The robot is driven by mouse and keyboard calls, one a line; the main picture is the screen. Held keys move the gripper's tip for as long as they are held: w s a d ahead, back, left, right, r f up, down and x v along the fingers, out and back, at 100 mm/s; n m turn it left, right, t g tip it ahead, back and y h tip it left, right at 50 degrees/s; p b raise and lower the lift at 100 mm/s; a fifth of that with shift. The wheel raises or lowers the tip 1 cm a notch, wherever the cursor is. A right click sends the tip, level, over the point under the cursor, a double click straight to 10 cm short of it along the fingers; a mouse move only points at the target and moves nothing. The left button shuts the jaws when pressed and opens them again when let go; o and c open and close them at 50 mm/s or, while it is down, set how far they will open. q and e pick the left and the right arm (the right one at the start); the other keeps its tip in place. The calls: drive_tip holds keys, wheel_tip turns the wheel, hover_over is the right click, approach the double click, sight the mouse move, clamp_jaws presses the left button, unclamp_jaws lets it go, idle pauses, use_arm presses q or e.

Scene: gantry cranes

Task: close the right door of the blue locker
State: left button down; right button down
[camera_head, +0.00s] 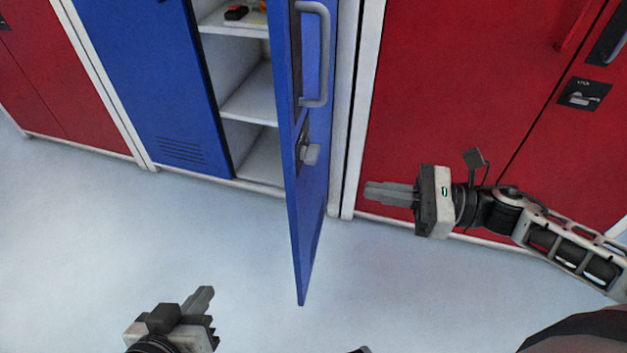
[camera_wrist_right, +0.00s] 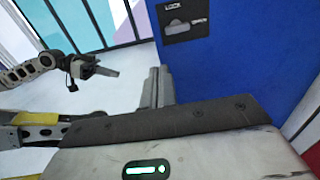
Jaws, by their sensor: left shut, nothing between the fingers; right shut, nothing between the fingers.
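The blue locker's right door (camera_head: 311,190) stands wide open, jutting out toward me, with its grey handle (camera_head: 315,55) and a latch plate on its outer face. The locker's left door (camera_head: 150,80) is closed. My right gripper (camera_head: 378,193) is shut and empty, to the right of the open door and apart from it, in front of the red locker. In the right wrist view the blue door (camera_wrist_right: 235,60) is beyond the shut fingers (camera_wrist_right: 158,88). My left gripper (camera_head: 203,298) is shut and empty, low at the left of the door, over the floor.
White shelves (camera_head: 252,97) show inside the open half, with a small dark and red item (camera_head: 236,13) on the upper one. Red lockers (camera_head: 450,100) stand on both sides. The pale floor (camera_head: 80,240) in front is clear. My left arm also shows in the right wrist view.

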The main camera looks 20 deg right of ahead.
sight(296, 178)
drive_tip(key=x, duration=1.1)
